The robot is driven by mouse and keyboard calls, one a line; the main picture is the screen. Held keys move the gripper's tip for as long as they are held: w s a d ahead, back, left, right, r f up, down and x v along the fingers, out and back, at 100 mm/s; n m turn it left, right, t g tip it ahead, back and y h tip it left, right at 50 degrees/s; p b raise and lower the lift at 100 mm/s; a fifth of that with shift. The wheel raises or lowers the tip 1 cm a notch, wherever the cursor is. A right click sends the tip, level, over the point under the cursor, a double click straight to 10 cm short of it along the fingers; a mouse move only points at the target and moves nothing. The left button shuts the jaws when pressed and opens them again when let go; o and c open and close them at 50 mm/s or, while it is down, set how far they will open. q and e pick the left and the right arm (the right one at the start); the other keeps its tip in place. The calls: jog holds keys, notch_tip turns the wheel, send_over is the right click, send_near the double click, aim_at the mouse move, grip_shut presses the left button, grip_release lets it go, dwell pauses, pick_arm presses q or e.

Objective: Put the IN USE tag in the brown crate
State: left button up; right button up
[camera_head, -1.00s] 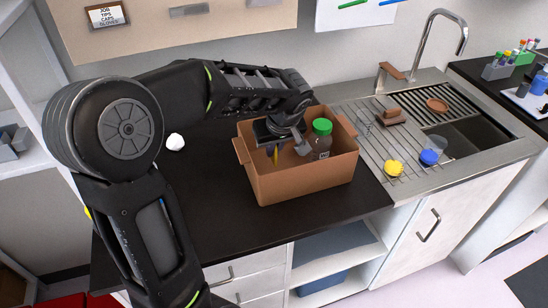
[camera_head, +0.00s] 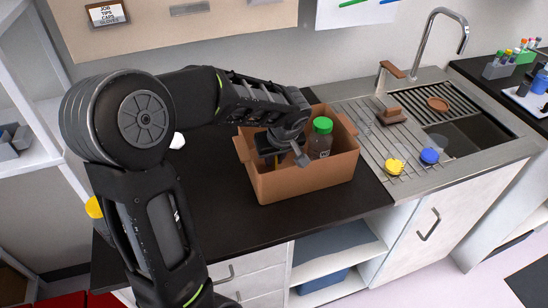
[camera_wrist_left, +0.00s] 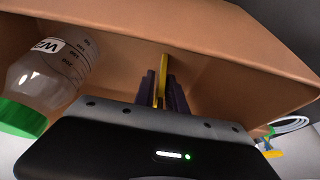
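The brown crate (camera_head: 305,185) stands on the dark counter, left of the sink. Its inner walls fill much of the left wrist view (camera_wrist_left: 235,65). My left gripper (camera_head: 279,158) reaches down into the left part of the crate. In the left wrist view, its fingers (camera_wrist_left: 164,97) are close together around a thin yellow piece (camera_wrist_left: 163,72), seen edge-on, which I take to be the IN USE tag; no lettering shows. In the head view the gripper and crate wall hide the tag. My right gripper is out of view.
A clear bottle with a green cap (camera_head: 321,125) stands inside the crate, right of my left gripper; it also shows in the left wrist view (camera_wrist_left: 50,75). The sink's drainboard (camera_head: 374,160) holds several small things.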

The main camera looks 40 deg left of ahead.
pick_arm(q)
jog(key=shift+o, duration=1)
jog(key=shift+r, duration=0.1)
jog(key=shift+r+p, duration=0.2)
jog(key=shift+p, duration=0.1)
jog(key=b+v, duration=0.1)
jog(key=v, duration=1)
jog(key=shift+d+r, duration=0.2)
jog(key=shift+r, duration=0.1)
jog(key=shift+s, duration=0.1)
